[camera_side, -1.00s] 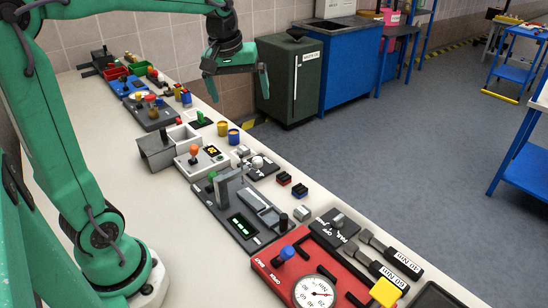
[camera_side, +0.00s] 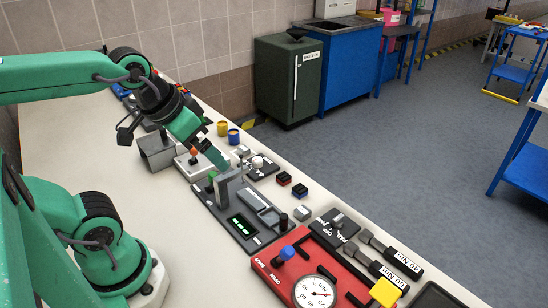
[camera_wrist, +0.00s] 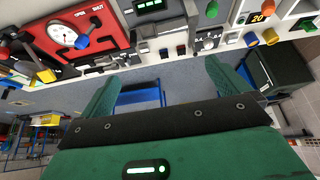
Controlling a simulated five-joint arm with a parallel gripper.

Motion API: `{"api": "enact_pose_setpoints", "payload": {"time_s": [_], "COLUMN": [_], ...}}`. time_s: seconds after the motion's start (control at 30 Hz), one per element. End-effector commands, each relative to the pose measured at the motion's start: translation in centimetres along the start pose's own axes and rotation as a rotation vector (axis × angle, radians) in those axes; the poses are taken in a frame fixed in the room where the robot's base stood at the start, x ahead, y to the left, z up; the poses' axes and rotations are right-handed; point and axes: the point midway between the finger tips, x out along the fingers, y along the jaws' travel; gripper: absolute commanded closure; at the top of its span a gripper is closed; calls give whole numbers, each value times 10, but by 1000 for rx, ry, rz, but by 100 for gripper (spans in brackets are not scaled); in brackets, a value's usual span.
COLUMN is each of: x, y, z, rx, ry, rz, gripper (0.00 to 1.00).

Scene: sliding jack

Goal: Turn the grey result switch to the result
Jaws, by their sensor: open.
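The grey result switch (camera_side: 338,221) is a grey knob on a black plate with white lettering, partly legible as PASS, OFF and FAIL. It stands beside the red panel near the bench's right edge in the side view. I cannot make out its exact setting. My gripper (camera_side: 215,156) is tilted down over the middle of the bench, well up and left of the switch and apart from it. In the wrist view my gripper (camera_wrist: 163,75) shows two green fingers spread wide with nothing between them. I cannot pick out the switch surely in the wrist view.
The red panel (camera_side: 262,266) with a gauge, blue knob and yellow block lies in front of the switch. A grey device with a green display (camera_side: 242,226) lies between gripper and switch. Yellow and blue cups (camera_side: 228,133) stand behind. Bare bench lies at left.

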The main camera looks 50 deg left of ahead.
Motion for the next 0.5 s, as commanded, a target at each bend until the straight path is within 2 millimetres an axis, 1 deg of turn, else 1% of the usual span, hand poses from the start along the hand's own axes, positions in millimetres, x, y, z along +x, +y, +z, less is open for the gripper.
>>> {"api": "enact_pose_setpoints", "payload": {"time_s": [0.13,0.17,0.3,0.4,0.5], "x": [1,1,1,1,3], "y": [1,1,2,3,5], "z": [4,4,2,-2,-9], "rx": [19,19,24,43,83], "ry": [5,5,2,-4,-19], "rz": [3,3,3,6,10], "gripper": [0,2,29,46,46]}}
